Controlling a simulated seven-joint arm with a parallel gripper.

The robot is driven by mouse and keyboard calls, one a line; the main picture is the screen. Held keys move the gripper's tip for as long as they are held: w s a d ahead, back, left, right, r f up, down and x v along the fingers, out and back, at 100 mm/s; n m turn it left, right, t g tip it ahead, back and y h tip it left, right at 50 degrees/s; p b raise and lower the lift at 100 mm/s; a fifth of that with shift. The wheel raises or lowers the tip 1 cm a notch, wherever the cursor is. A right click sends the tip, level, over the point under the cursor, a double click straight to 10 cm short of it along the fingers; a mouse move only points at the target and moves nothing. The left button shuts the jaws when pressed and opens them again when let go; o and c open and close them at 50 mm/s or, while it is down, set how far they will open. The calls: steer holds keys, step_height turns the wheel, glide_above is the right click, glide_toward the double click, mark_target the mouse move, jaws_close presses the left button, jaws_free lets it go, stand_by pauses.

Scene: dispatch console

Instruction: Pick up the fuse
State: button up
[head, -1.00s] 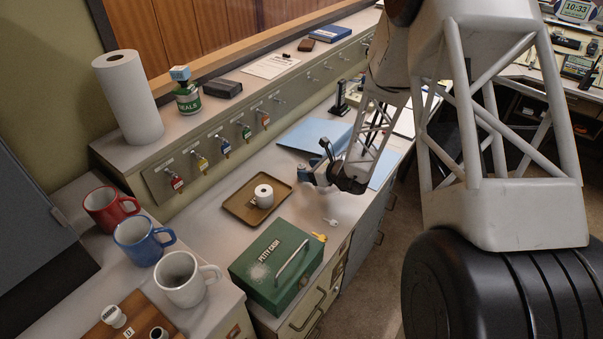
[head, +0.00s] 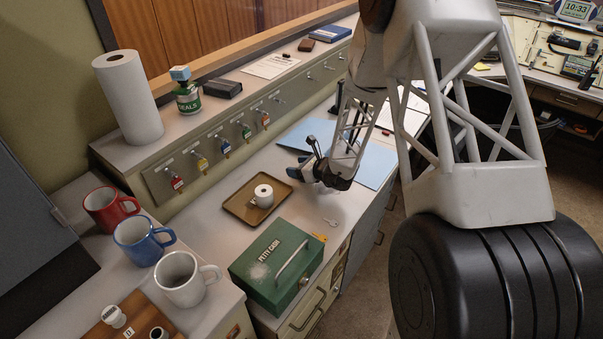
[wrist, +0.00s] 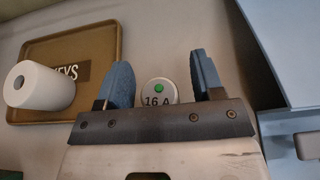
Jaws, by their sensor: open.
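The fuse (wrist: 158,91) shows in the wrist view as a round pale cap with a green dot and the mark "16 A". It appears between the two blue fingers of my gripper (wrist: 161,75), which are apart with nothing held. I cannot tell how far below the fingers it is. In the head view my gripper (head: 299,171) hangs over the desk between the brown tray and the blue folder; I cannot make out the fuse there.
The brown "KEYS" tray (head: 236,213) holds a white roll (head: 264,196); the tray also shows in the wrist view (wrist: 104,38). A green petty cash box (head: 262,254) stands nearer the front. A blue folder (head: 376,166) lies right of my gripper. A small key (head: 330,222) lies near the desk edge.

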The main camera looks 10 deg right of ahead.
stand_by(0.5)
steer(key=c, duration=1)
steer(key=shift+r, duration=0.2)
steer(key=shift+r, duration=1.65)
steer(key=s, duration=0.5)
steer(key=s+r, duration=0.1)
steer(key=s, duration=0.4)
steer(key=s+d, duration=0.1)
steer(key=s, duration=0.5)
steer(key=shift+d+r, duration=0.1)
steer(key=shift+r, duration=0.1)
